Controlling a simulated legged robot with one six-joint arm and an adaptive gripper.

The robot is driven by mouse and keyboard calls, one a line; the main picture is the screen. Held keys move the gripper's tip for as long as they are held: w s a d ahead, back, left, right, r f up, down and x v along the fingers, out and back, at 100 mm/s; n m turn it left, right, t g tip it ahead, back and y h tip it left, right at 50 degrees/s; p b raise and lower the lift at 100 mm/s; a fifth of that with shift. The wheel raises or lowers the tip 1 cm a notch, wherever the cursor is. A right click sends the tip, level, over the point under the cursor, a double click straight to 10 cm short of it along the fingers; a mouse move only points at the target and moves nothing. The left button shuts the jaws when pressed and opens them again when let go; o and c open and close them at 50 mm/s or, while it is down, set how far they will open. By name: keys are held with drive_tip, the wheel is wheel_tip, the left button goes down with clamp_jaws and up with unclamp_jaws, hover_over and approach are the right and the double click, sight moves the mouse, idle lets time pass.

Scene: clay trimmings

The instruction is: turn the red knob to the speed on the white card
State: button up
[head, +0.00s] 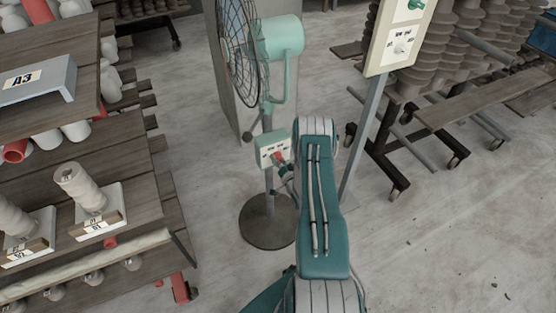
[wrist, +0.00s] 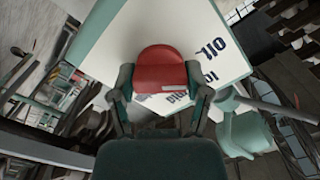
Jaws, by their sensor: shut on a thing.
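The red knob (wrist: 162,58) is on the pale front face of the fan's control box (wrist: 110,32). In the wrist view my gripper (wrist: 159,76) is shut on it, one finger on each side. Dark printed marks are on the face to the right of and below the knob, partly cut off and turned, so I cannot read the setting. In the head view the control box (head: 272,147) is on the stand of a mint-green fan (head: 277,40), with my arm reaching it from the front. I cannot make out a separate white card for certain.
A cream panel (head: 377,55) with a green knob and a pale dial stands on a post at the right. Wooden shelves (head: 130,160) with white cones are at the left. A rack of brown pieces (head: 470,90) is at the back right. Open floor lies at the right.

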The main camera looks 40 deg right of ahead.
drive_tip(key=m, duration=0.4)
drive_tip(key=shift+d+m, duration=0.15)
drive_tip(key=shift+m, duration=0.25)
idle(0.4)
drive_tip(key=o, duration=1.2)
drive_tip(key=shift+d, duration=0.1)
drive_tip(key=shift+c, duration=0.2)
drive_tip(key=shift+s+a, duration=0.2)
drive_tip(key=shift+s, duration=0.1)
drive_tip(key=v, duration=1.1)
drive_tip(key=shift+s, duration=0.2)
drive_tip(key=shift+f, duration=0.15)
